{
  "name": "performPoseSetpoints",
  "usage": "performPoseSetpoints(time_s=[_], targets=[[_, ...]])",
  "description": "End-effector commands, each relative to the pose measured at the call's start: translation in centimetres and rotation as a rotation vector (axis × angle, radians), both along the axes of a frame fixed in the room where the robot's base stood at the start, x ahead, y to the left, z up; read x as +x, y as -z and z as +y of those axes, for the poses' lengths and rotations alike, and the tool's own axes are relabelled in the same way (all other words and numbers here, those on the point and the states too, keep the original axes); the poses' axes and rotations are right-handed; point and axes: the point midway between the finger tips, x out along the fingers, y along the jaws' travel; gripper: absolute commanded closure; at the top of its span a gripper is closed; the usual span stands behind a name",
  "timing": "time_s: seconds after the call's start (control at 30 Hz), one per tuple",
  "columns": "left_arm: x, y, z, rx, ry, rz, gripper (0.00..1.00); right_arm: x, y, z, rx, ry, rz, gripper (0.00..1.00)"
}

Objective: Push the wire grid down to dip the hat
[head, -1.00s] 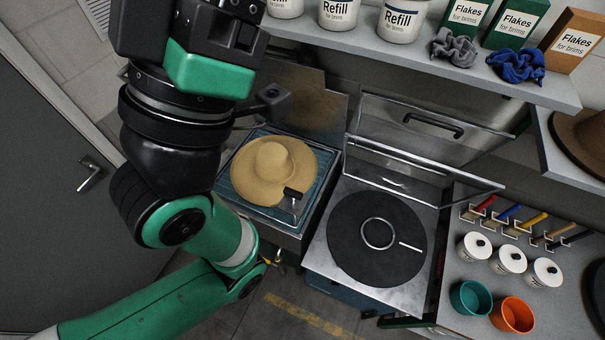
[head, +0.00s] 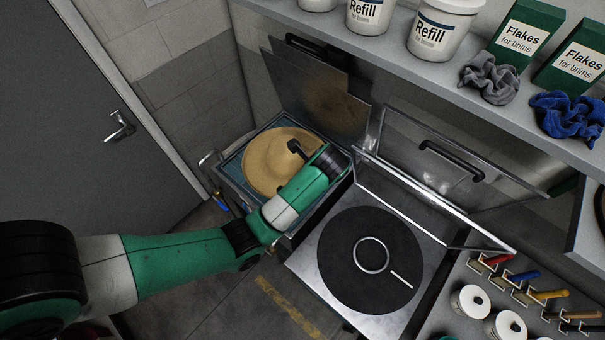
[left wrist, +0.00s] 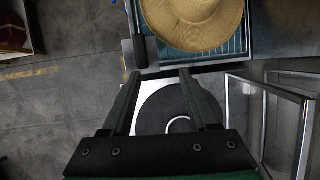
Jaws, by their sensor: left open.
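The tan felt hat (head: 268,165) lies brim down on the blue wire grid (head: 233,170) in the basin at the middle left of the head view. It also shows at the top of the left wrist view (left wrist: 195,22), on the grid (left wrist: 236,45). In that view the dark handle (left wrist: 131,53) stands beside the brim, ahead of the left fingertip. My left gripper (left wrist: 160,73) is open and empty, short of the hat and handle. My right gripper is not in view.
Right of the basin is a press with a round black plate (head: 338,262) and a raised lid (head: 440,180). A raised panel (head: 310,90) stands behind the basin. A shelf with white tubs (head: 443,25) and boxes runs above. Open floor (head: 215,300) lies in front.

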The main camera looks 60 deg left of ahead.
Motion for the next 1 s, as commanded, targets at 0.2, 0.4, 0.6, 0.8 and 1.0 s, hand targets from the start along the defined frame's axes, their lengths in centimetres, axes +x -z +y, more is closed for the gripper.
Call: performPoseSetpoints(time_s=[0.2, 0.4, 0.6, 0.8, 1.0], targets=[[-3.8, 3.8, 1.4, -0.048, -0.047, 0.101, 0.4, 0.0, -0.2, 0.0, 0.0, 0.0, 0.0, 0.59], [-3.9, 5.0, 1.8, -0.046, -0.045, 0.1, 0.4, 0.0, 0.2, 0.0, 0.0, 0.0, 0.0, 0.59], [-4.6, 8.8, 3.3, -0.046, -0.046, 0.102, 0.4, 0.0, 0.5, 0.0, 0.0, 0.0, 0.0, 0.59], [-5.1, 12.6, 4.8, -0.046, -0.045, 0.099, 0.4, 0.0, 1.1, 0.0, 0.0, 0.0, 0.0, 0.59], [-5.3, 14.3, 5.5, -0.045, -0.043, 0.096, 0.4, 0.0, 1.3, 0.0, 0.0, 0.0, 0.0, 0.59]])
